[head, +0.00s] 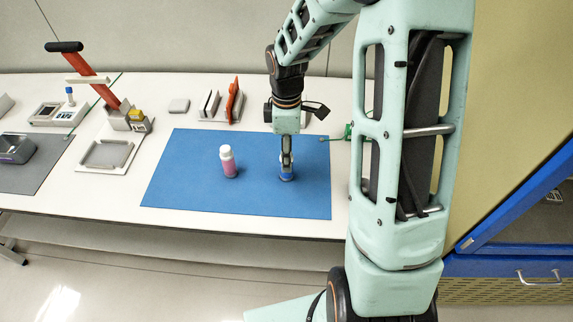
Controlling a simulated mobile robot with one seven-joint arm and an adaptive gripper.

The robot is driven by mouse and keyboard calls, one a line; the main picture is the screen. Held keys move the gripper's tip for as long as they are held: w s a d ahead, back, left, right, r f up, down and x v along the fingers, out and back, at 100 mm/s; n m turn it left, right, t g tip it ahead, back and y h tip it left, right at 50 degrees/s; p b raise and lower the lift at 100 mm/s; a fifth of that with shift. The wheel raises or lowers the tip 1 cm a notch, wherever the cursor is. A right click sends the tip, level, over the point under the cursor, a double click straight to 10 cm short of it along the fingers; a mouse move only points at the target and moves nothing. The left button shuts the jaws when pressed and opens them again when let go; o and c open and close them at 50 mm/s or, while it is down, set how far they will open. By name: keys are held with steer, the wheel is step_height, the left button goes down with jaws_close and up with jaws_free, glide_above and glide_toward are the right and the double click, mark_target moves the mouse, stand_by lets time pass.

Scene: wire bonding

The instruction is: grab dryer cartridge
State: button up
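My gripper (286,163) points straight down over the right part of the blue mat (180,190). Its fingertips are at the top of a small, short item with blue and white on it (287,177), which may be the dryer cartridge. The fingers hide much of this item. At this size I cannot tell whether they are closed on it or only around it. The item appears to be at the mat's surface. A pink bottle with a white cap (228,162) stands upright on the mat, to the left of my gripper and apart from it.
A rack with an orange-red piece (234,100) stands behind the mat. A device with a red lever (98,84) and a grey tray (106,154) are to the left. A green item (348,131) lies right of the mat. The mat's left and front are clear.

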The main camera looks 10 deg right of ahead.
step_height(320, 180, down, 2)
steer(key=shift+f, duration=0.15)
jaws_close()
stand_by(0.3)
